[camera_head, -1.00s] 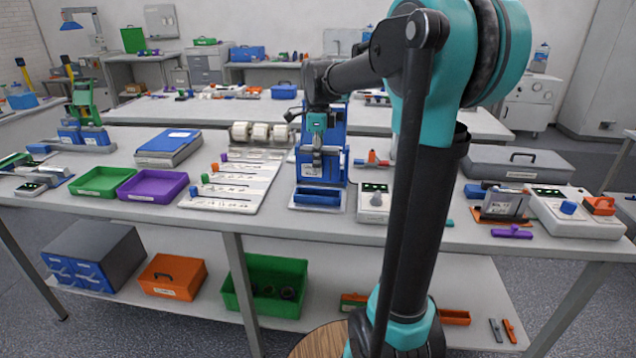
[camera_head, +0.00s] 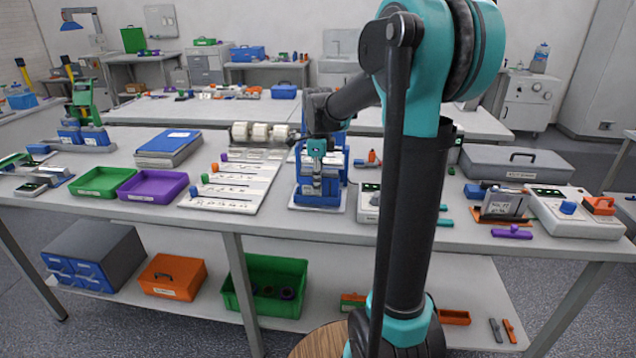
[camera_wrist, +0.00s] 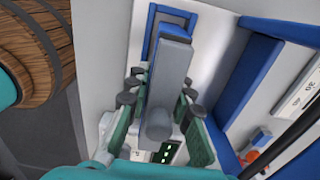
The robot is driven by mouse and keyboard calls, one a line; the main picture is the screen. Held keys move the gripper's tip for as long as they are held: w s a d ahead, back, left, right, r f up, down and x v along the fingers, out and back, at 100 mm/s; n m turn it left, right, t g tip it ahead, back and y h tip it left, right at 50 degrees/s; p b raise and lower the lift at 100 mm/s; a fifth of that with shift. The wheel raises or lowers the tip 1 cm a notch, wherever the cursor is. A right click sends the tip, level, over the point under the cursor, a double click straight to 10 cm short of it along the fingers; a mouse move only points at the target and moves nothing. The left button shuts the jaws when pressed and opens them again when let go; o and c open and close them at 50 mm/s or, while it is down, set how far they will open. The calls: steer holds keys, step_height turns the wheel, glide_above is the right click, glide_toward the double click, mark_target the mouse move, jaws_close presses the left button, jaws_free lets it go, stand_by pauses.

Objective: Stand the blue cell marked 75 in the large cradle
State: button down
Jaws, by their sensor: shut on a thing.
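A white instrument box (camera_head: 367,203) stands close right of the cradle. A white slotted board (camera_head: 240,190) and a purple tray (camera_head: 152,187) are to the left. A grey cell-like block (camera_head: 505,203) stands in an orange holder further right.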

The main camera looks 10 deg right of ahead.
steer(key=c, duration=1.3)
jaws_free()
steer(key=shift+c, duration=0.2)
step_height(320, 180, up, 12)
steer(key=shift+r, duration=0.1)
